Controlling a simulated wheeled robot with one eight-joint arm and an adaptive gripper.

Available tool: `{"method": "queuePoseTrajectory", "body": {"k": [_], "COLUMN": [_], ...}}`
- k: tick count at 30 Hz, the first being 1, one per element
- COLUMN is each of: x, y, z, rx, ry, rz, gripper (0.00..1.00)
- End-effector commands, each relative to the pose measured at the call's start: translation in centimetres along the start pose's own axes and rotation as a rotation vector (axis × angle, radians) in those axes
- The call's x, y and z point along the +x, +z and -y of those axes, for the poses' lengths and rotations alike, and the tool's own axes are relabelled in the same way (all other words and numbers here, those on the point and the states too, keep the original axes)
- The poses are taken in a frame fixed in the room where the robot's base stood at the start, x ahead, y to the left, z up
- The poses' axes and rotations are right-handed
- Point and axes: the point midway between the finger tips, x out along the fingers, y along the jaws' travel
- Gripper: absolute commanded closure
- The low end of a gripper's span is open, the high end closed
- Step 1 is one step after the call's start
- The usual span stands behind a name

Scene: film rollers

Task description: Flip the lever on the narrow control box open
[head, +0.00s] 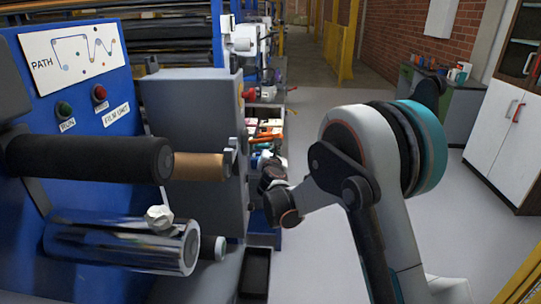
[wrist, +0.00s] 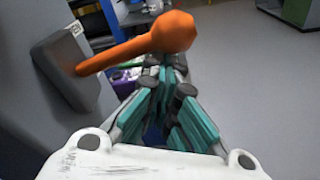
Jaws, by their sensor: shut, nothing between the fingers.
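In the wrist view the orange lever (wrist: 128,50) sticks out from a dark grey mount (wrist: 70,68) on a grey panel (wrist: 25,115). Its rounded knob (wrist: 173,31) points right and slightly up. My gripper (wrist: 172,75) is shut and empty, with its teal and black fingers together. The fingertips lie just below the knob in the picture; I cannot tell whether they touch it. In the head view a tall grey box (head: 195,120) stands at centre left. My wrist is beside its right edge there, and my fingertips are hidden.
A blue film machine (head: 70,90) with black and chrome rollers (head: 120,243) fills the left. A shelf with cluttered items (head: 268,140) stands behind my wrist. Open grey floor (head: 350,110) lies to the right, with a white cabinet (head: 497,135) at the far right.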

Motion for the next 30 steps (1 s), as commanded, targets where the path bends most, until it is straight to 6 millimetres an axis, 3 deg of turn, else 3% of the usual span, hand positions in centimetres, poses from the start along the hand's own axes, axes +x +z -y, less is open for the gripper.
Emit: {"method": "queuePoseTrajectory", "body": {"k": [7,30], "x": [-0.3,-0.4], "y": [1.6,2.6], "z": [-0.7,-1.3], "rx": [-0.165,-0.161], "ry": [-0.023,-0.022], "rz": [0.0,0.001], "gripper": [1.0,1.0]}}
